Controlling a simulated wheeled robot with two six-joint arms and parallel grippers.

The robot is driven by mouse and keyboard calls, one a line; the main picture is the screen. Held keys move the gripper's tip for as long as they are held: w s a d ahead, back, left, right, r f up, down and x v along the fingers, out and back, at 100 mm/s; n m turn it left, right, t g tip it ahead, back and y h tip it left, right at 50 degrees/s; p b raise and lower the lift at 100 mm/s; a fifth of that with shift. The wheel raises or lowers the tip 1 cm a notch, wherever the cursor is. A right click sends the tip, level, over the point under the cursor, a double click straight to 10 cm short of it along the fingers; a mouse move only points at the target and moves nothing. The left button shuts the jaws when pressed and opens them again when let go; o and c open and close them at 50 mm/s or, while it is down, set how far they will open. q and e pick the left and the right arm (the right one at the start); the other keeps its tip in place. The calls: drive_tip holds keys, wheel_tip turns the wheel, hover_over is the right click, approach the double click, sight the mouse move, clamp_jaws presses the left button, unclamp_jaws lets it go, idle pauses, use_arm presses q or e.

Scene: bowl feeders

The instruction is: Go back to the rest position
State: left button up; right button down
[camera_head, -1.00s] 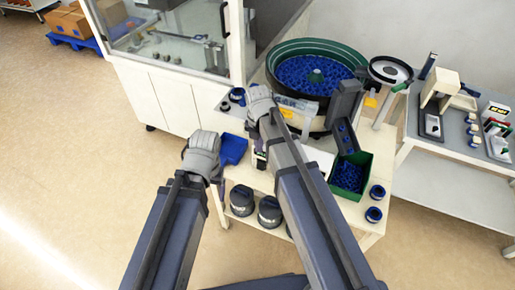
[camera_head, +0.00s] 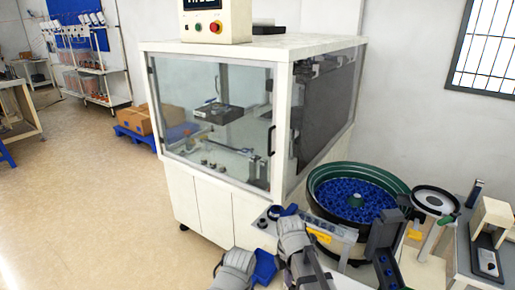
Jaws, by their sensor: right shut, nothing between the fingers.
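My right gripper (camera_head: 292,240) is at the lower middle of the head view, at the end of my grey arm, in front of the bowl feeder's table. It is shut and empty; its fingertips are mostly hidden by the wrist. My left wrist (camera_head: 236,264) shows at the bottom edge, left of the right one. The left gripper's fingers are hidden, so I cannot tell whether they are open.
A bowl feeder (camera_head: 358,195) full of blue parts stands right of my right gripper. A blue scoop (camera_head: 264,266) lies between my wrists. A glass-sided white machine (camera_head: 220,110) stands behind. Open floor (camera_head: 90,210) lies at left. A side table (camera_head: 462,262) stands at right.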

use_arm(q)
wheel_tip(320, 180, up, 2)
drive_tip(key=shift+r+p, duration=0.1)
drive_tip(key=shift+p, duration=0.85)
use_arm(e)
drive_tip(key=s+a+r+m, duration=0.2)
drive_tip(key=s+a+m, duration=0.2)
drive_tip(key=s+m, duration=0.7)
drive_tip(key=m, duration=0.7)
drive_tip(key=shift+s+m+h, duration=0.25)
drive_tip(key=shift+m+h, duration=0.15)
drive_tip(key=shift+r, duration=0.1)
idle(3.5)
